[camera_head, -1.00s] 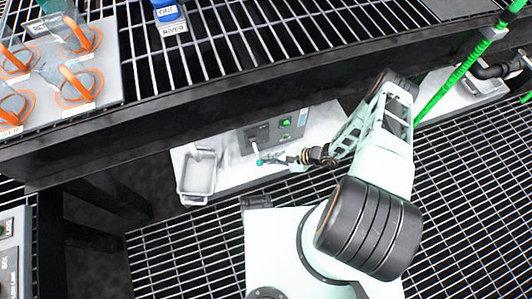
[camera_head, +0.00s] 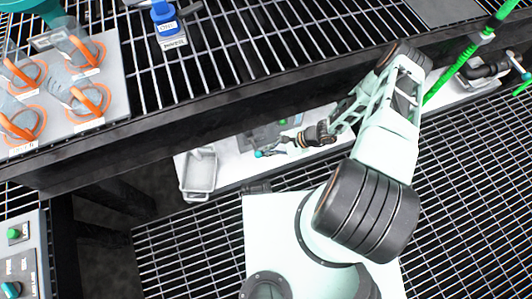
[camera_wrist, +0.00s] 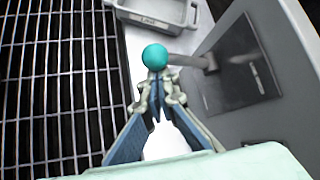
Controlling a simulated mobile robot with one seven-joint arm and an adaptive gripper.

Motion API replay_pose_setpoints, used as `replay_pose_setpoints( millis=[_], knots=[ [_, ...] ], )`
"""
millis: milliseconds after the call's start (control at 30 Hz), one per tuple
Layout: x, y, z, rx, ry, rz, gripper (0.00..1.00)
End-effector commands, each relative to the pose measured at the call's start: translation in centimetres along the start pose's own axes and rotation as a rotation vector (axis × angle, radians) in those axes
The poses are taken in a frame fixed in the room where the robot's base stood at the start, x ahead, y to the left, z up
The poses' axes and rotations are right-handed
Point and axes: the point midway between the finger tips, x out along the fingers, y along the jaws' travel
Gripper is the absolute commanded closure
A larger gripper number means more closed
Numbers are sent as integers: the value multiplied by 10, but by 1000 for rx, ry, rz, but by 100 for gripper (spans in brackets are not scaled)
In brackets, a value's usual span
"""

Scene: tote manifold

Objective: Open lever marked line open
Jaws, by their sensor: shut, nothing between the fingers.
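The lever has a round teal knob (camera_wrist: 155,56) on a short grey shaft (camera_wrist: 188,61). The shaft runs to a dark plate on the side of a grey box (camera_wrist: 245,75). In the head view, the knob (camera_head: 264,153) shows just left of my gripper (camera_head: 279,146). In the wrist view, my gripper (camera_wrist: 158,85) is shut and empty. Its fingertips are right by the knob and shaft; I cannot tell if they touch. No lever marking is readable, and my gripper and arm partly hide the box in the head view.
A grey tray (camera_head: 200,173) stands left of the box on the same pale surface. A dark beam (camera_head: 230,105) and grated shelf run above my arm. Grated floor (camera_head: 180,250) lies in front. A green pole (camera_head: 462,58) stands at right.

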Motion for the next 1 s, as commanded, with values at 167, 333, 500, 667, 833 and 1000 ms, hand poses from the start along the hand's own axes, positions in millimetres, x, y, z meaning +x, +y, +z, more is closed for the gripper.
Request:
replay_pose_setpoints(
  millis=[167,333,500,667,833,1000],
  knots=[
    [-7,-8,9,0,-6,-1,100],
    [-10,-14,12,-1,-4,-1,100],
    [-12,-18,14,-1,-5,-1,100],
    [-13,-20,15,-1,-6,-3,100],
    [-13,-21,16,-1,-7,-4,100],
    [-13,-22,16,-1,-9,-5,100]
  ],
)
